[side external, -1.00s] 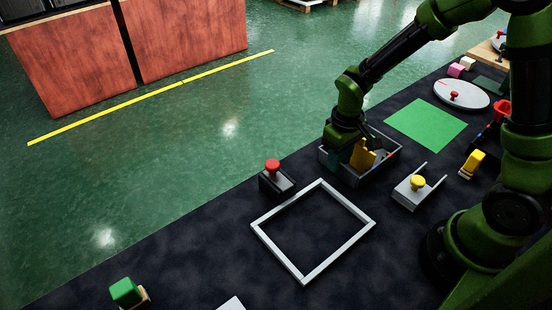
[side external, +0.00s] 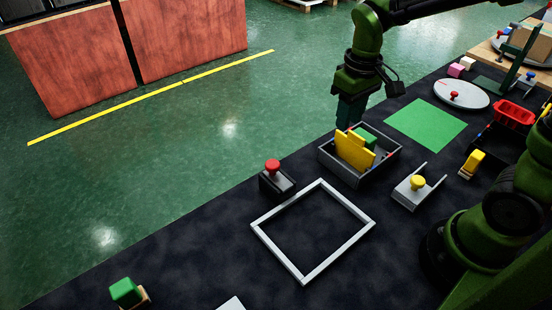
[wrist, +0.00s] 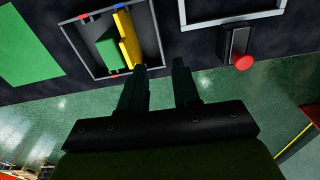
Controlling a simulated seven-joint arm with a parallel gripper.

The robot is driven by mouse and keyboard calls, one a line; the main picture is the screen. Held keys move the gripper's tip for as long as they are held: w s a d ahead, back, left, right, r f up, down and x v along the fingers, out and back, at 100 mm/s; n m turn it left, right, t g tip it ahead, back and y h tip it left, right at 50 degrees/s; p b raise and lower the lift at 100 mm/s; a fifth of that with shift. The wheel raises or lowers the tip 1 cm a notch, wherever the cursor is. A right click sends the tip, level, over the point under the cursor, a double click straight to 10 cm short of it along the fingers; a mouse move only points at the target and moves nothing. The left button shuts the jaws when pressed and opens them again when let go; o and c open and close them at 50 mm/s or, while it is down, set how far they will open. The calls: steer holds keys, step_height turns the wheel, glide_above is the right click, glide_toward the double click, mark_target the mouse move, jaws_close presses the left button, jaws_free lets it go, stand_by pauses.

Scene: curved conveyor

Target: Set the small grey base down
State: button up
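My gripper (side external: 350,112) hangs above the back-left edge of the grey tray (side external: 336,169). In the wrist view my gripper (wrist: 159,66) has its two fingers apart with nothing between them. In the tray stand a yellow stepped piece (side external: 353,152) and a green block (side external: 365,137), side by side. I cannot tell which thing is the small grey base: a grey open-ended piece with a yellow knob (side external: 408,198) lies right of the tray, and a dark grey block with a red knob (side external: 278,184) lies left of it. Neither is held.
A white square frame (side external: 276,252) lies in front of the tray. A green mat (side external: 426,125) and a round white disc (side external: 461,94) lie behind right. A green-topped block (side external: 126,292) is at the front left. The dark table around the frame is mostly clear.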

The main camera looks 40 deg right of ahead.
steer(key=s+a+r+m+t+y, duration=0.1)
steer(key=s+r+m+t+y, duration=0.1)
steer(key=s+r+t, duration=0.4)
steer(key=shift+s+a+r+m+t, duration=0.15)
steer(key=shift+s+r+m+t, duration=0.25)
steer(key=shift+s+r+m, duration=0.95)
steer(key=shift+s+f+n, duration=0.3)
steer(key=shift+n, duration=0.15)
